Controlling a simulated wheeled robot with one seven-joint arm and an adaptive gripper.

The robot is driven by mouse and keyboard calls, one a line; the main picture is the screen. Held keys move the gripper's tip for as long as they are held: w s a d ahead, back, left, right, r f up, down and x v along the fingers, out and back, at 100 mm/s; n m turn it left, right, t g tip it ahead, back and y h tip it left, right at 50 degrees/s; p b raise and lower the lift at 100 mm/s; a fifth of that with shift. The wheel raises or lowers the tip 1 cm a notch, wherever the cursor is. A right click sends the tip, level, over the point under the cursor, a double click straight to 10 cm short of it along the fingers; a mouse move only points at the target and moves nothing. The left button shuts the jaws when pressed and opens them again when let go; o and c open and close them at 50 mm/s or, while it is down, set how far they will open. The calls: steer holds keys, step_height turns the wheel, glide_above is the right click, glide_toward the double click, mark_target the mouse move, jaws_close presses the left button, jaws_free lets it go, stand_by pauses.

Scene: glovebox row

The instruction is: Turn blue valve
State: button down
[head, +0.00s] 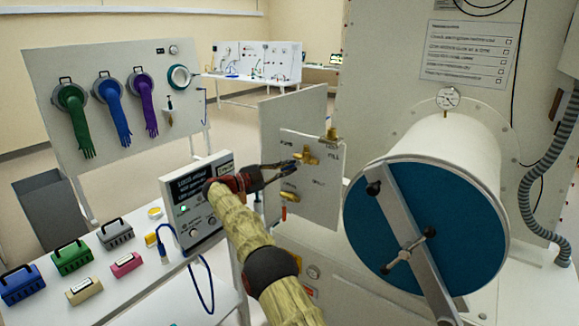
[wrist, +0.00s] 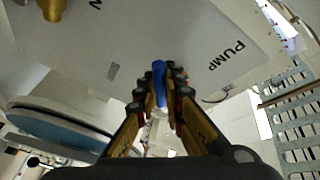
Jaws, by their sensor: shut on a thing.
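The blue valve's handle (wrist: 159,72) shows in the wrist view as a narrow blue lever in front of the white panel, near the "PUMP" lettering. My gripper (wrist: 163,82) is closed around it, with one finger on each side. In the head view my gripper (head: 288,165) reaches the left side of the white valve panel (head: 322,200), beside a brass fitting (head: 307,155). The exact turn angle of the handle is hard to tell.
A lower brass valve (head: 289,195) with an orange-red handle (head: 284,212) sits below my gripper. A control box (head: 198,200) stands close on the left. A large white cylinder with a blue door (head: 385,225) stands on the right. Coloured cases lie on the left table.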

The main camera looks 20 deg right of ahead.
steer(key=shift+w, duration=0.1)
stand_by(0.3)
steer(key=c, duration=1.9)
jaws_free()
steer(key=shift+r+m, duration=0.1)
steer(key=shift+m, duration=0.2)
